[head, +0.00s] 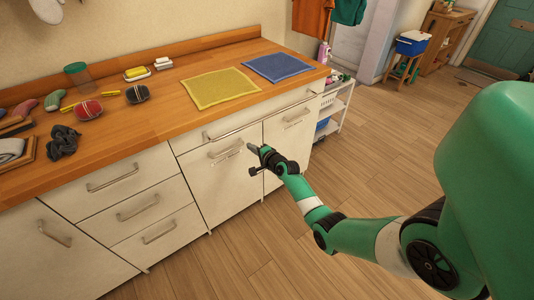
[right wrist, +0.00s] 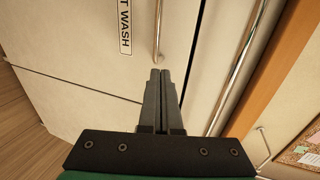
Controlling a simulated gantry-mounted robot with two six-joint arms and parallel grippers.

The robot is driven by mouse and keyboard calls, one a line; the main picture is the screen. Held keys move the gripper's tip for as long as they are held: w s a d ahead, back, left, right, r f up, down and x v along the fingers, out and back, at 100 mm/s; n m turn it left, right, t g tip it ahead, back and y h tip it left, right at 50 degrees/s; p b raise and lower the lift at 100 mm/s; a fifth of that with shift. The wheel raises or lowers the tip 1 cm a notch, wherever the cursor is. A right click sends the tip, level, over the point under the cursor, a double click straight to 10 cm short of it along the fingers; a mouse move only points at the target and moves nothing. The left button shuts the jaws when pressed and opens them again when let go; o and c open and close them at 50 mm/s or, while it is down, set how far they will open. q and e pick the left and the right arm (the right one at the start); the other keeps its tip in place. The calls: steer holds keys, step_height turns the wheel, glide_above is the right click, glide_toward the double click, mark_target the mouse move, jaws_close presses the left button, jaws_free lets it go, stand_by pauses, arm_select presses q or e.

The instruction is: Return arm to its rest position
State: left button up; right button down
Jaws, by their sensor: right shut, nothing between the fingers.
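My right arm comes in from the right in the head view, green with white and black bands. Its gripper (head: 252,158) is in front of the white cabinet door (head: 213,200) under the counter, near the door's bar handle (head: 226,152). In the right wrist view the two dark fingers of the gripper (right wrist: 160,72) are together with nothing between them. Their tips lie just below the end of a metal handle (right wrist: 158,40) in the picture; I cannot tell whether they touch it. My left gripper is not in view.
The wooden counter (head: 150,125) holds a yellow cloth (head: 220,88), a blue cloth (head: 277,67) and small cleaning things at left. A long rail (head: 255,125) runs along the counter front. A white shelf cart (head: 335,108) stands at its right end. The wooden floor (head: 400,160) is open.

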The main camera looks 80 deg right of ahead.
arm_select(q)
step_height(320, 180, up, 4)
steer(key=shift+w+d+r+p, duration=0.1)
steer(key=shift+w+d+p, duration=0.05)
steer(key=shift+p, duration=1.1)
arm_select(e)
steer(key=v, duration=0.7)
steer(key=shift+w+r, duration=0.15)
steer(key=shift+r, duration=0.15)
